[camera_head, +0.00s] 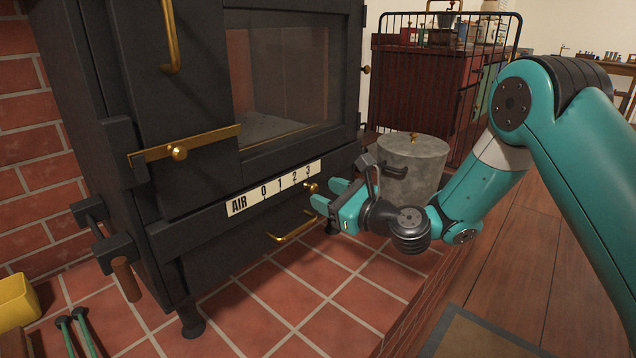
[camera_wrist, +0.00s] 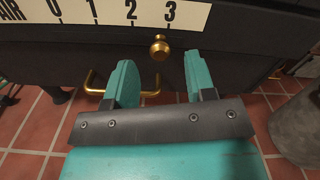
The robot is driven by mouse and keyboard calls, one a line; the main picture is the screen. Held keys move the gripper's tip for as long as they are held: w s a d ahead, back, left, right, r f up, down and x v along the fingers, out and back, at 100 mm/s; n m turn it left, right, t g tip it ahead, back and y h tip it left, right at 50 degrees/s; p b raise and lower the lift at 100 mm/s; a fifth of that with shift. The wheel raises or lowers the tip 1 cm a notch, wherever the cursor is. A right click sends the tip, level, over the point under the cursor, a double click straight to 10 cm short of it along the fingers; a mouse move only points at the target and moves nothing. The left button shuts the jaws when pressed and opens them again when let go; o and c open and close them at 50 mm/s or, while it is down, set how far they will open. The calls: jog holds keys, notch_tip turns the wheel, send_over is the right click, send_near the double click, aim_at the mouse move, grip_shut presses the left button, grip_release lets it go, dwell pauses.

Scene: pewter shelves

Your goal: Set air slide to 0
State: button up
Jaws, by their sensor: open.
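The air slide's round brass knob (camera_head: 311,187) sticks out of the black stove front just below the 3 on the white AIR scale plate (camera_head: 250,199). The plate reads 0, 1, 2, 3 from left to right. The wrist view shows the knob (camera_wrist: 159,46) below the plate (camera_wrist: 105,14), near the 3. My gripper (camera_head: 327,194) is open and empty, with its teal fingers pointing at the stove. In the wrist view the knob lies just ahead of the gap between the fingertips (camera_wrist: 159,68). I see no contact with it.
A brass bar handle (camera_head: 292,227) sits low on the stove, below the scale. A brass latch bar (camera_head: 185,147) crosses the stove front above left. A grey lidded pot (camera_head: 415,160) stands right behind my gripper. The tiled hearth (camera_head: 335,325) is clear in front.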

aim_at(316, 189)
jog(key=shift+x, duration=1.7)
grip_shut()
jog(key=s+a+p, duration=0.4)
jog(key=s+a, duration=0.4)
jog(key=shift+s+a, duration=0.1)
jog(key=shift+s, duration=0.1)
grip_release()
jog(key=shift+a, duration=0.1)
jog(key=shift+f, duration=0.1)
